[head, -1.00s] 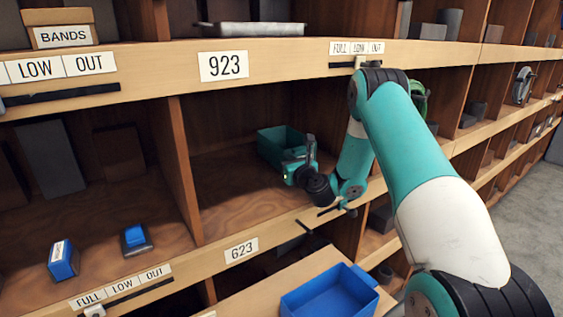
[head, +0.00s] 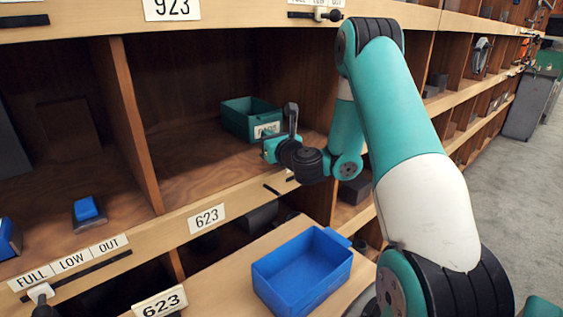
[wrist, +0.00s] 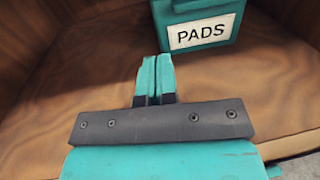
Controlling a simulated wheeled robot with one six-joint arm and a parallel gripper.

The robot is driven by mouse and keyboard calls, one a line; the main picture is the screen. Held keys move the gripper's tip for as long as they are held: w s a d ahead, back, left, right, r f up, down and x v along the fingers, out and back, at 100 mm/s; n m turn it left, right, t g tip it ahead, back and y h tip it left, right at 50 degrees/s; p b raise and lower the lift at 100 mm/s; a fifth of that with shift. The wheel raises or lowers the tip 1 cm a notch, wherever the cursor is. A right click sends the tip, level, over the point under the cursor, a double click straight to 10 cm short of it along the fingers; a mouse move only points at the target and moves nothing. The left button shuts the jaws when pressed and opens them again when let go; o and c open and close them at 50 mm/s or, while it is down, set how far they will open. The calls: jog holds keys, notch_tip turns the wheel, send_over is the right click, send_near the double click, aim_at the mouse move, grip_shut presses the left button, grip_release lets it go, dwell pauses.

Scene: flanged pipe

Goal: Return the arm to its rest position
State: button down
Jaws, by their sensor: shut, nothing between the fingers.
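My arm reaches from the lower right of the head view into the shelf compartment above the 623 label. My gripper (head: 266,150) is at the compartment's front, in front of a teal bin (head: 238,122). In the wrist view my gripper's teal fingers (wrist: 154,66) are together with nothing between them. They point toward the teal bin, whose front label reads PADS (wrist: 200,32). A strip of wooden shelf floor shows between the fingertips and the bin, so they look apart.
A blue open bin (head: 302,270) sits on a wooden surface below the shelf edge, near my arm. An upright divider (head: 128,125) stands left of my gripper. A blue-topped block (head: 87,209) lies in the left compartment. Grey floor (head: 490,180) is open at right.

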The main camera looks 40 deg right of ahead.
jog(key=s+b, duration=0.3)
jog(key=s+a+b, duration=0.1)
jog(key=shift+s+f, duration=0.2)
jog(key=shift+s, duration=0.15)
jog(key=shift+s+a+r+b, duration=0.1)
jog(key=shift+s+r+b, duration=0.15)
jog(key=shift+s+b, duration=0.3)
